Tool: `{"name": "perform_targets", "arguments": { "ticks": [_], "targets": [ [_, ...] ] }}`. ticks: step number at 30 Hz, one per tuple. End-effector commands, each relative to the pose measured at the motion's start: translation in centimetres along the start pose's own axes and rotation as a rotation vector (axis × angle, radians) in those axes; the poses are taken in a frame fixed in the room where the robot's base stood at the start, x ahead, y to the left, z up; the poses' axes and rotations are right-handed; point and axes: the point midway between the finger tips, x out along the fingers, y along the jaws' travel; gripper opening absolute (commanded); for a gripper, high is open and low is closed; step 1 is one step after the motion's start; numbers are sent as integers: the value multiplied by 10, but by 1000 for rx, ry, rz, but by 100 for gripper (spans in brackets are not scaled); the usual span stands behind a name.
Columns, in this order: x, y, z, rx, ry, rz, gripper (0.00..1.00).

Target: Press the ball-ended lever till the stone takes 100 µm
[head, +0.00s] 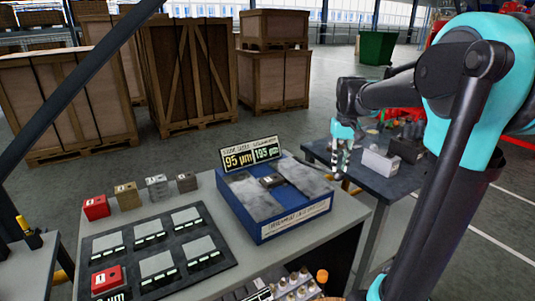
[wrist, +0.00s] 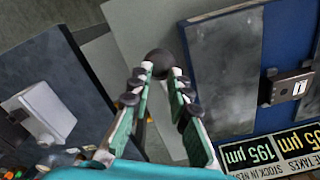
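The black ball of the ball-ended lever (wrist: 160,61) shows in the wrist view between my gripper's two fingertips (wrist: 161,72). The fingertips stand a ball's width apart and appear closed on its sides. In the head view my gripper (head: 341,157) is low, just right of the blue machine (head: 290,228); I cannot make out the lever there. The stone-takes display (head: 238,159) on the machine's far side reads 95 µm. The stock-in-nest display (head: 266,152) beside it reads 195 µm.
A dark tray (head: 215,275) of grey plates lies left of the machine, with a red numbered block (head: 107,280) on it. Several numbered blocks (head: 157,186) stand behind. A side table (head: 402,182) with a white box is at right. Wooden crates (head: 188,72) stand behind.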

Motion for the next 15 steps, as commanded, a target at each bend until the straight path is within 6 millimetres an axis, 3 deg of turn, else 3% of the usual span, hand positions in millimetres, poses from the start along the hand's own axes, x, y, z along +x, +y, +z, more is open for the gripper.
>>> {"name": "perform_targets", "arguments": {
  "ticks": [9,15],
  "targets": [
    [26,2,4,0,1,-1,17],
    [14,1,2,-1,1,-1,17]
  ]
}}
